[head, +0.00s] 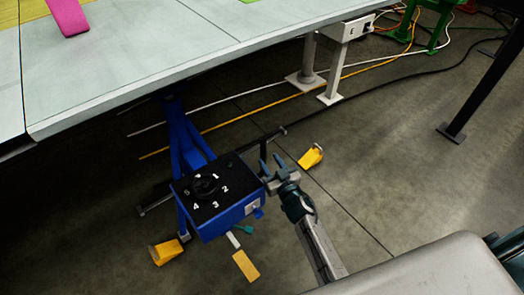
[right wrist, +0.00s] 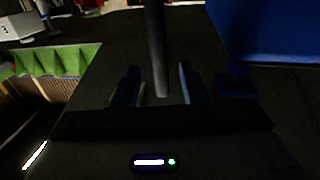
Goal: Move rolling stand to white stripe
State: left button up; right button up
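The rolling stand (head: 218,213) is a blue box with a black numbered top and a dark knob, on a blue frame with dark feet. It stands on the floor by the table edge. My right gripper (head: 271,166) is at the box's right side, fingers apart. In the right wrist view a dark upright bar (right wrist: 157,50) lies between the open fingers (right wrist: 158,88), with gaps on both sides. The blue box also shows there (right wrist: 265,30). A thin white line (head: 215,105) runs along the floor behind the stand; I cannot tell if it is stripe or cable. My left gripper is not in view.
Yellow wedges (head: 166,252) and (head: 312,156) lie on the floor near the stand. A large pale table (head: 130,65) overhangs behind it. An orange line (head: 260,103) and a black cable (head: 400,82) cross the floor. Open floor lies to the right.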

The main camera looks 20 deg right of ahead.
aim_at(265, 153)
jog(key=w, duration=0.4)
jog(key=shift+w+a+f+b, duration=0.1)
jog(key=shift+w+a+b, duration=0.2)
jog(key=shift+w+b, duration=0.05)
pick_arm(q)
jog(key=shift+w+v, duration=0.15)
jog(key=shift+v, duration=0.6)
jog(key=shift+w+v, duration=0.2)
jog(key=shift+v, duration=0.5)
pick_arm(e)
jog(key=shift+w+a, duration=0.1)
jog(key=shift+w, duration=0.6)
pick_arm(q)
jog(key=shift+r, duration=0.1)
pick_arm(e)
jog(key=shift+c, duration=0.5)
grip_shut()
